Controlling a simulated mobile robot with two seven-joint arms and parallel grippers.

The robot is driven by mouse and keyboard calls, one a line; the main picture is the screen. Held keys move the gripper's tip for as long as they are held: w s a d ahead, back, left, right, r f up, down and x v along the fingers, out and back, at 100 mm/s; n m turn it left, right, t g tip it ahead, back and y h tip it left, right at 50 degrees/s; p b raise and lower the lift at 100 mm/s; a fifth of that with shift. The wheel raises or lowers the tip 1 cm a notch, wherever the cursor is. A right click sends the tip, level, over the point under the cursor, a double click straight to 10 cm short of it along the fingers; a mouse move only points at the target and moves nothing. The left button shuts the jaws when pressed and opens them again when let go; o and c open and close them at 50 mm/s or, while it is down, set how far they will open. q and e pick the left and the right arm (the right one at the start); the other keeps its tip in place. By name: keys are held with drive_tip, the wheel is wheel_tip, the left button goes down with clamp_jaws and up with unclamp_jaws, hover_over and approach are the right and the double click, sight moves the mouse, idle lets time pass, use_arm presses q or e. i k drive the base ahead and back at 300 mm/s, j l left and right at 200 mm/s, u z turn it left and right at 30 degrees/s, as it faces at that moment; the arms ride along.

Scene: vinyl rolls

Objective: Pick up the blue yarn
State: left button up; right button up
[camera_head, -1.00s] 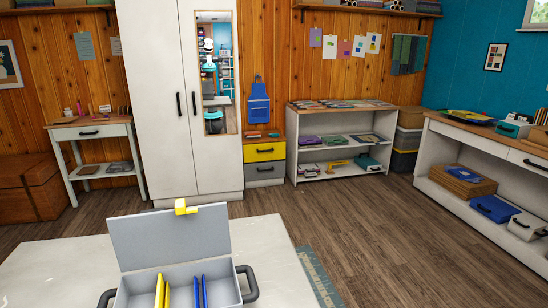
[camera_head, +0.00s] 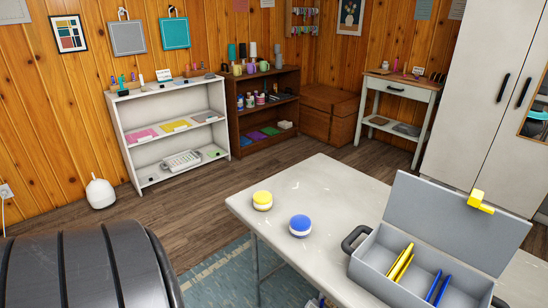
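A small round thing with a blue top and a pale lower part (camera_head: 300,225) stands on the white table (camera_head: 330,190), near its left edge. It is the only rounded blue item on the table; I cannot make out yarn strands on it. A similar yellow-topped round thing (camera_head: 262,200) stands just behind it to the left. Neither of my grippers is in view.
An open grey box (camera_head: 365,262) with a raised lid and yellow and blue upright pieces inside stands right of the blue thing. A white shelf (camera_head: 160,97) and a brown shelf (camera_head: 240,112) stand at the back. The table's back corner is clear.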

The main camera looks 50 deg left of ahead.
sight(300, 225)
drive_tip(key=u, duration=1.5)
